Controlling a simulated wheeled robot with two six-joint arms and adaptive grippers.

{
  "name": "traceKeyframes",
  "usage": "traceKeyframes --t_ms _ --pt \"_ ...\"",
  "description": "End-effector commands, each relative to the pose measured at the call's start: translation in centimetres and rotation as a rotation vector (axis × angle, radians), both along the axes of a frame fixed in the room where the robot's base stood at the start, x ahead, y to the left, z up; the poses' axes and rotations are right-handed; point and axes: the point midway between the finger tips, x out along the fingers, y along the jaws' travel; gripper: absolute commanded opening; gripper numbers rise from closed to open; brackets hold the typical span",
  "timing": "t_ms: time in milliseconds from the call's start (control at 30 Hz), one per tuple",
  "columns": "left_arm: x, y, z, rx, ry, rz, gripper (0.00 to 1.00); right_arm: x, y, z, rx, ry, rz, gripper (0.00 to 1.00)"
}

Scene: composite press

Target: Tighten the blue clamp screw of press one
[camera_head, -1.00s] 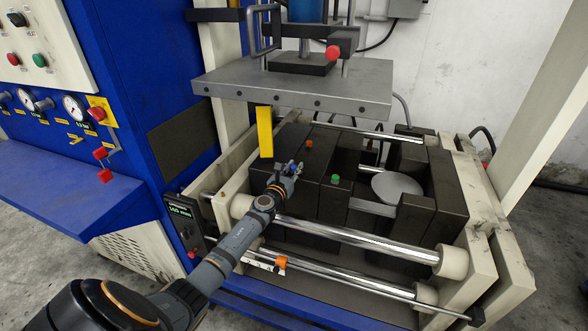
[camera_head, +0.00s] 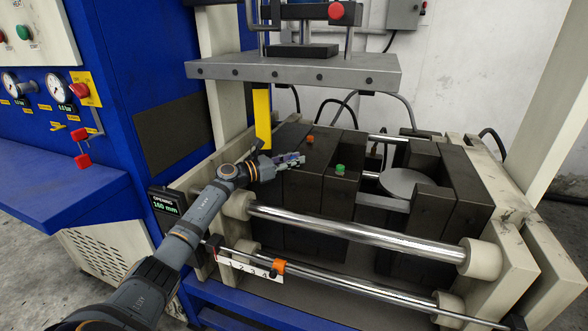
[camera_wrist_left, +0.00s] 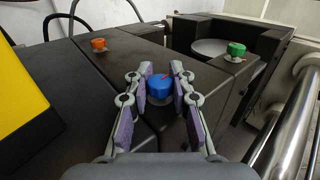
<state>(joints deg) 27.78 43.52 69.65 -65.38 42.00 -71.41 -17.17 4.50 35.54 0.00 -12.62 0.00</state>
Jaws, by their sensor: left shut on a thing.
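The blue clamp screw (camera_wrist_left: 160,87) is a round blue knob with a red mark on its top, seen in the left wrist view. It stands on a dark block (camera_wrist_left: 95,70). My left gripper (camera_wrist_left: 158,88) is shut on it, with a purple-padded finger on each side. In the head view my left gripper (camera_head: 290,160) reaches the top of the dark blocks, and the screw is mostly hidden by the fingers there. My right gripper is in neither view.
An orange knob (camera_head: 310,139) and a green knob (camera_head: 340,169) stand on nearby blocks. A yellow plate (camera_head: 262,120) rises beside my gripper. A grey platen (camera_head: 300,74) hangs above. Steel tie bars (camera_head: 350,234) run in front, with an orange pointer (camera_head: 278,267) on a numbered scale.

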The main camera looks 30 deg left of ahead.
Motion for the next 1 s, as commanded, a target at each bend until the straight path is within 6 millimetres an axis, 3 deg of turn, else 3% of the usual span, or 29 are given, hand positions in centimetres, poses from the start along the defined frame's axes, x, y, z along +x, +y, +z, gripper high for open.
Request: traceKeyframes --t_ms 467,500,667,1000 --pt "-0.04 0.04 -0.04 0.002 0.001 -0.012 0.0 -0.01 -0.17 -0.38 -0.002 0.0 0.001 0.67" --pt "-0.05 0.04 -0.04 0.002 0.001 -0.012 0.25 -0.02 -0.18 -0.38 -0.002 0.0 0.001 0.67" --pt "-0.04 0.03 -0.05 0.002 0.001 -0.012 0.46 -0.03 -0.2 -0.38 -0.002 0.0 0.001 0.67" --pt "-0.39 0.25 -0.1 0.003 0.002 -0.012 0.46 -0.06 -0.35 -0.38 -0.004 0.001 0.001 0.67"
